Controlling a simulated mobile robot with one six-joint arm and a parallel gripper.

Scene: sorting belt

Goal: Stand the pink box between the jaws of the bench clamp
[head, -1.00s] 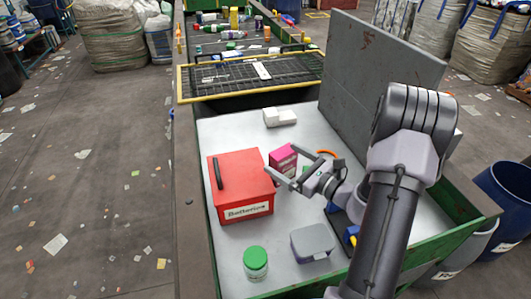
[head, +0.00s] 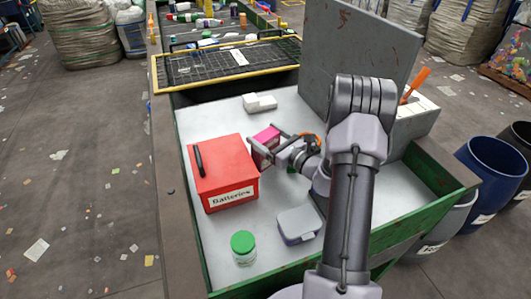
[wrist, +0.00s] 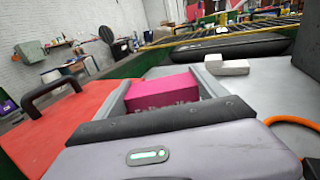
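The pink box (head: 267,136) stands on the pale metal worktop, just right of the red Batteries box. My gripper (head: 262,142) is low at the pink box, its two fingers on either side of it. In the wrist view the pink box (wrist: 163,91) sits between the grey fingers, with its printed face toward me. The fingers look spread, and I see no clear grip on the box. I cannot make out the bench clamp; my arm covers part of the worktop on the right.
The red Batteries box (head: 222,178) is close on the left. A green-lidded jar (head: 243,247) and a grey-lidded container (head: 298,224) stand in front. White blocks (head: 260,102) lie behind. A tall grey panel (head: 358,60) rises at the back right. An orange loop (wrist: 292,124) lies at right.

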